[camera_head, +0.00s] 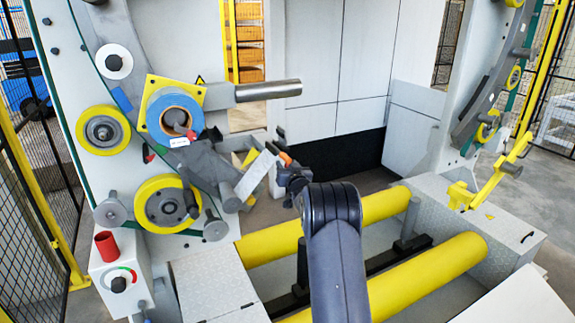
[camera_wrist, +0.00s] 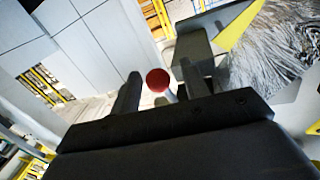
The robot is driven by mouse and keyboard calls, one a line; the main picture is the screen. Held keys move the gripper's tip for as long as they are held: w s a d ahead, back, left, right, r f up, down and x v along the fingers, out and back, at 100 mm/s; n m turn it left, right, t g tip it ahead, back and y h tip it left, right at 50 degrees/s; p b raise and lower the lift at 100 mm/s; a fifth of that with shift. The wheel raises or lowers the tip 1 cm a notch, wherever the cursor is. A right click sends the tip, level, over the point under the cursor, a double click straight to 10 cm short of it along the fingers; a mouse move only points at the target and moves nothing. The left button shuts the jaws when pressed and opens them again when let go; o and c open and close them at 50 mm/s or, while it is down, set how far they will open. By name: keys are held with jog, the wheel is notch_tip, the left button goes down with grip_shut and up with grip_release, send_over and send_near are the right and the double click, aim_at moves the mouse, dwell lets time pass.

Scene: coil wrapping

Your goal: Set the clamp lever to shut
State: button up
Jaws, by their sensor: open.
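A red round knob (camera_wrist: 157,80) on a short pale rod, which looks like the clamp lever, shows in the wrist view. It appears between the two dark fingers of my gripper (camera_wrist: 158,78). The fingers are apart, with a gap visible on each side of the knob. How deep the knob sits between them I cannot tell. In the head view my gripper (camera_head: 285,168) is beside a small orange-red tip (camera_head: 286,158), at the end of the tilted silver plate (camera_head: 256,174). The lever's pivot is hidden, and its set position cannot be read.
Yellow-rimmed wheels (camera_head: 160,188) are on the machine's left frame. Yellow rollers (camera_head: 430,270) lie low around my arm. A control box (camera_head: 117,265) stands front left.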

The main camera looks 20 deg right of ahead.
jog(key=shift+w+f, duration=0.1)
jog(key=shift+d, duration=0.1)
grip_shut()
dwell(0.4)
